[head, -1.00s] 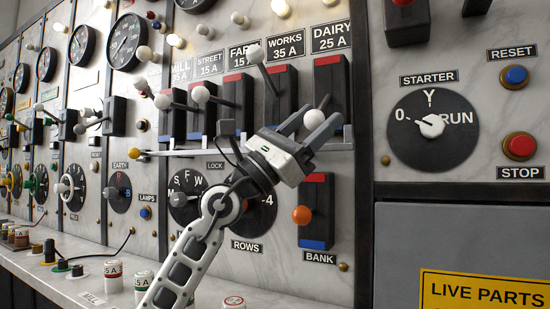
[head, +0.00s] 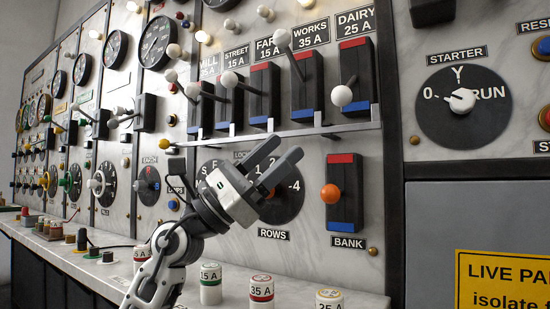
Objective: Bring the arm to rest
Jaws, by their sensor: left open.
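My left gripper (head: 272,166) is in the head view, low in the middle, in front of the marble switch panel (head: 375,215). Its two grey fingers are apart, with nothing between them, and point up and right. It partly covers the ROWS dial (head: 290,195). The DAIRY switch (head: 357,75) with its white ball knob (head: 341,96) stands above and to the right of the fingers. The BANK switch (head: 345,218) with an orange knob (head: 330,194) is to the right, apart from the gripper. My right gripper is out of view.
A metal bar (head: 325,131) runs along the row of feeder switches. Several fuse holders, one marked 35 A (head: 262,290), stand on the ledge below. The STARTER dial (head: 462,105) is at the right, above a grey cabinet (head: 480,215) with a yellow warning sign (head: 503,282).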

